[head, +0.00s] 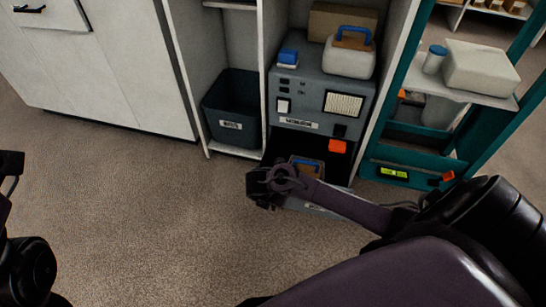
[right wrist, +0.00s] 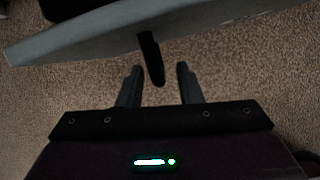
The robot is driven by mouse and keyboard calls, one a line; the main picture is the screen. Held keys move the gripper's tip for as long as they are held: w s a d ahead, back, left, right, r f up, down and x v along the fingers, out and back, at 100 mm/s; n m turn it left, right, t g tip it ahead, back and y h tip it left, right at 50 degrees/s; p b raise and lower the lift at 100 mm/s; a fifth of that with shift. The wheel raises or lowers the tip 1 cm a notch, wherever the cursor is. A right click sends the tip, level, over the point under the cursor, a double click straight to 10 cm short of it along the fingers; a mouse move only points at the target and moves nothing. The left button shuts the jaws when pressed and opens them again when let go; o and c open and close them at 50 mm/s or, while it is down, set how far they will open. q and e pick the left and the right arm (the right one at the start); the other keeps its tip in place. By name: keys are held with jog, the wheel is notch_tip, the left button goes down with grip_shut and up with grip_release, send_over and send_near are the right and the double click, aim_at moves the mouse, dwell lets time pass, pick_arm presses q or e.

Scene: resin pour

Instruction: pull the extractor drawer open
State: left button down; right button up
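The extractor is a grey machine (head: 318,98) in a white-framed bay at the back centre. Its dark lower opening shows a brown object with a blue handle (head: 308,163). Below it is the light grey drawer front (head: 318,209), partly hidden by my right arm; the drawer appears to stand out from the opening. My right gripper (head: 268,187) is at the drawer front. In the right wrist view the grey drawer front (right wrist: 90,37) crosses the top, and its dark handle (right wrist: 150,55) reaches between the spread, open fingers (right wrist: 159,85). Contact is not visible. My left gripper (head: 10,165) is only partly in view at the left edge.
A dark labelled bin (head: 231,105) stands left of the machine. A white jug with a blue handle (head: 349,58) and a small blue-topped item (head: 287,58) stand on top of it. A teal shelf frame (head: 398,150) is at the right. Carpet in front is clear.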

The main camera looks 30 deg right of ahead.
jog(key=shift+w+d+f, duration=0.1)
jog(key=shift+d+f, duration=0.1)
jog(key=shift+f, duration=0.3)
grip_shut()
